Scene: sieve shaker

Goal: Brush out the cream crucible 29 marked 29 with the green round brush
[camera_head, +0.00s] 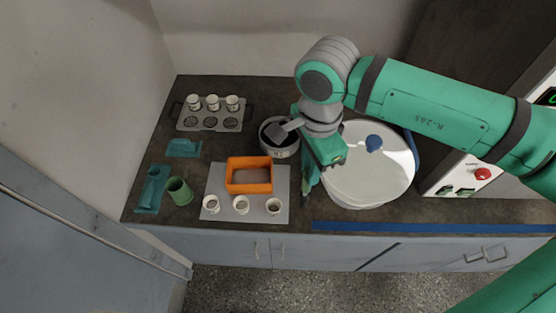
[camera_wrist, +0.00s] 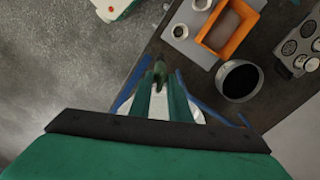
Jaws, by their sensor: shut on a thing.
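My gripper (camera_wrist: 160,90) is shut on a slim green thing, which looks like the green round brush (camera_wrist: 159,70); its end shows between the fingertips. In the head view my gripper (camera_head: 308,188) points down between the grey mat and the white round pan, and the brush is hard to make out. Three cream crucibles stand in a row on the mat's front part: left (camera_head: 211,204), middle (camera_head: 241,204) and right (camera_head: 273,206). Three more stand in the back rack, one of them here (camera_head: 213,102). I cannot read any numbers, so I cannot tell which is 29.
An orange tray (camera_head: 249,187) with brown contents sits on the grey mat (camera_head: 218,179). A dark-lined pot (camera_head: 281,152) stands behind it, the white pan (camera_head: 372,180) to the right. A green cup (camera_head: 178,190) and teal holders (camera_head: 151,190) are at left. The rack (camera_head: 190,124) is behind.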

